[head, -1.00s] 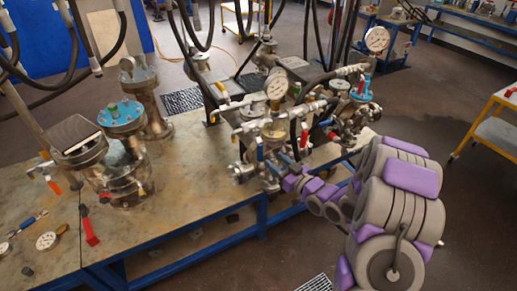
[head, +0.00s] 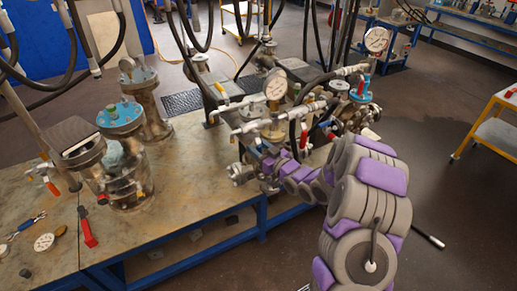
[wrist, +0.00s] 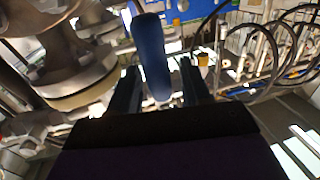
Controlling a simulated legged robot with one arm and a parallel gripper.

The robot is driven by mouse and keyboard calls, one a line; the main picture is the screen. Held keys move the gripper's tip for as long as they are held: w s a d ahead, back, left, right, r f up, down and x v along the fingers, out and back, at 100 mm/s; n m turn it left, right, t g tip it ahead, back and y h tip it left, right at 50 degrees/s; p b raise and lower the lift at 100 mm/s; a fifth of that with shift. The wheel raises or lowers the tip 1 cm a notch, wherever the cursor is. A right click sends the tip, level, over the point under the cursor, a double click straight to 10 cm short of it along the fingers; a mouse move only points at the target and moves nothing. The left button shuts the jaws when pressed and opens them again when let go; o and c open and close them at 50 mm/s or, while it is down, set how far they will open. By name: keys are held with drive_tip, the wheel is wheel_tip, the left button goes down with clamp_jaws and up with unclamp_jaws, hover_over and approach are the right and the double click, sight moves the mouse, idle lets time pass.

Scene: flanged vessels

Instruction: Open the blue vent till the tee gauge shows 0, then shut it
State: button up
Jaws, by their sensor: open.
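The blue vent handle (wrist: 152,55) stands between the two spread fingers of my gripper (wrist: 160,88) in the wrist view. The fingers are apart, with a visible gap on each side of the handle. In the head view my gripper (head: 267,162) is low at the front of the valve cluster, below the tee gauge (head: 276,88). The gauge has a pale round face; its needle is too small to read.
A flanged vessel (wrist: 75,60) is close to the left of my gripper in the wrist view. White-handled valves (head: 250,127) and black hoses crowd the cluster. The bench's front middle is clear.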

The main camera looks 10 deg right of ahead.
drive_tip(key=shift+d, duration=0.15)
drive_tip(key=c, duration=0.3)
clamp_jaws()
